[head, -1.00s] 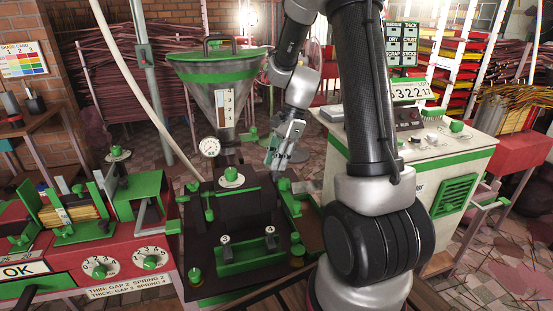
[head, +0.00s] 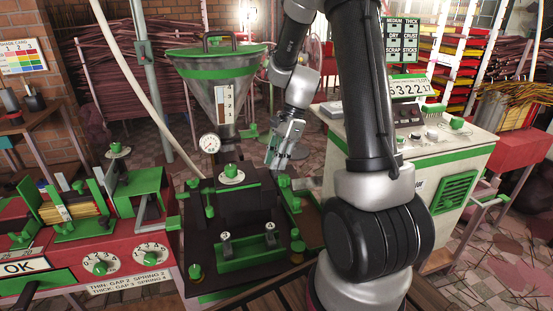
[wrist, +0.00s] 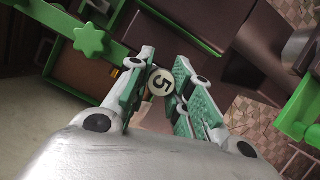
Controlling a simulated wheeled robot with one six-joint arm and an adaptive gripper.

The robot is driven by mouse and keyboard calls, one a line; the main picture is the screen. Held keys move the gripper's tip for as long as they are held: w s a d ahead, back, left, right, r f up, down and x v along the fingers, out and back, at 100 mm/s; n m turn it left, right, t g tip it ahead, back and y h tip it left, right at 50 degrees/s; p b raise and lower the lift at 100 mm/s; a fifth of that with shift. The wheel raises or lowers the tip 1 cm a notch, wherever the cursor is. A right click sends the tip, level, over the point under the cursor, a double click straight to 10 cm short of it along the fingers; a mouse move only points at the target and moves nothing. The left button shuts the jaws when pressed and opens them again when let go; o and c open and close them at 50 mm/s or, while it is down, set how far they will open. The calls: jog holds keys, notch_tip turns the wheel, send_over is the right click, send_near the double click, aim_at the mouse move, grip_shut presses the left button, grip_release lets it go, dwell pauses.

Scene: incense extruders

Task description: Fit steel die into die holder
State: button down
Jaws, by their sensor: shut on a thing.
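My gripper (head: 287,150) is beyond the right back corner of the dark extruder table in the head view. In the wrist view my gripper (wrist: 155,95) has its green-padded fingers closed on a small piece with a round white face marked 5, which I take to be the steel die (wrist: 160,82). Only its face shows clearly; its body is hidden by the fingers. I cannot clearly identify the die holder. A green rack (head: 248,257) at the table's front has two knobs with pale numbered faces.
A red bench (head: 120,265) with dials is at left. A white control cabinet (head: 420,150) stands at right. A green star knob (wrist: 89,40) is close to my gripper in the wrist view.

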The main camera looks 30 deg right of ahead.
jog(key=shift+f, duration=0.5)
jog(key=c, duration=1.2)
grip_release()
jog(key=v, duration=1.2)
jog(key=shift+s, duration=0.15)
